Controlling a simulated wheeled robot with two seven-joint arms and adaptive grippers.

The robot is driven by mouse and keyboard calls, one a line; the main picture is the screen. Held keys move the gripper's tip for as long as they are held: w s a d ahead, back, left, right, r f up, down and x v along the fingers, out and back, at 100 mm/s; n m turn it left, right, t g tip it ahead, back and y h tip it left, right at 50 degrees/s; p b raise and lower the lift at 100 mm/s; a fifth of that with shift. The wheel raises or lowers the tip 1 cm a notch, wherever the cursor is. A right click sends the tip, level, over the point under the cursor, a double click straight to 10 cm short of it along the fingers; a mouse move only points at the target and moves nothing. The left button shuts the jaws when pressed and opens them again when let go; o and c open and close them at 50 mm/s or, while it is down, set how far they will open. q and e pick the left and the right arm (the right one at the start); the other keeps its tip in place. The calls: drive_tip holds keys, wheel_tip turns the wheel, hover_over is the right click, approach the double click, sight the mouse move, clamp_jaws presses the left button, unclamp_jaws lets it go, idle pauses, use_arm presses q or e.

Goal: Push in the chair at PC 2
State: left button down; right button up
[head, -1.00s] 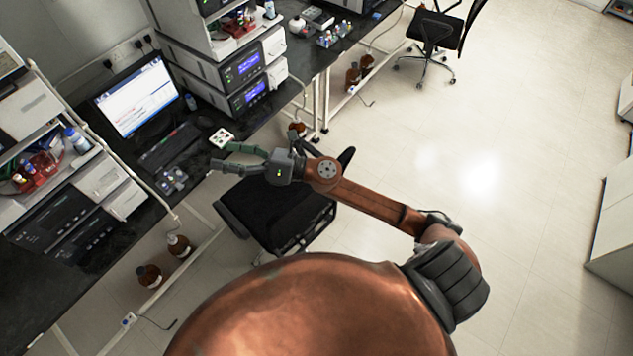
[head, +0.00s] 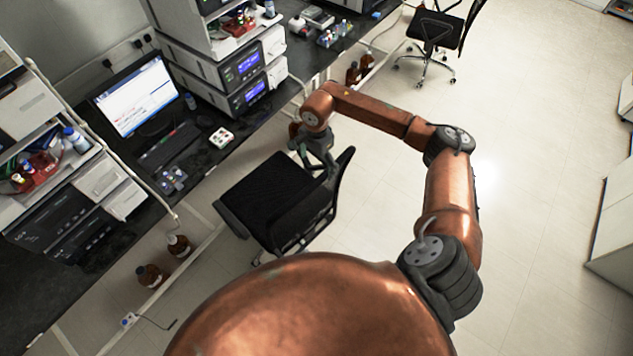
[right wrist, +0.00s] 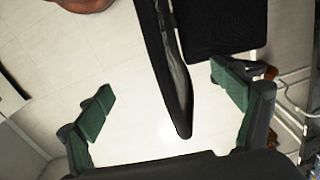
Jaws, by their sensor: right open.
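A black office chair (head: 265,192) stands by the lab bench, its seat towards the bench and its backrest (head: 325,198) on the right. A lit computer screen (head: 139,97) stands on the bench beyond it; no PC number is readable. My right gripper (head: 316,164) points down at the far end of the chair's backrest. In the right wrist view the right gripper (right wrist: 162,80) is open, with the backrest (right wrist: 168,75) between its spread fingers and the seat (right wrist: 222,25) near the right finger. Contact cannot be told. My left gripper is out of view.
The black bench (head: 30,290) runs diagonally along the left, with instruments on it. Brown bottles (head: 149,275) stand on the floor under it. Another black chair (head: 436,28) stands at the far end. The floor to the right (head: 530,150) is clear.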

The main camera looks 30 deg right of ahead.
sight(317, 180)
wheel_tip(317, 180, down, 7)
drive_tip(key=shift+s+a+b, duration=0.1)
drive_tip(key=shift+b, duration=1.05)
wheel_tip(317, 180, down, 5)
drive_tip(key=b, duration=0.5)
drive_tip(key=shift+f, duration=0.2)
drive_tip(key=shift+r, duration=0.1)
drive_tip(key=shift+c, duration=0.3)
drive_tip(key=c, duration=1.7)
clamp_jaws()
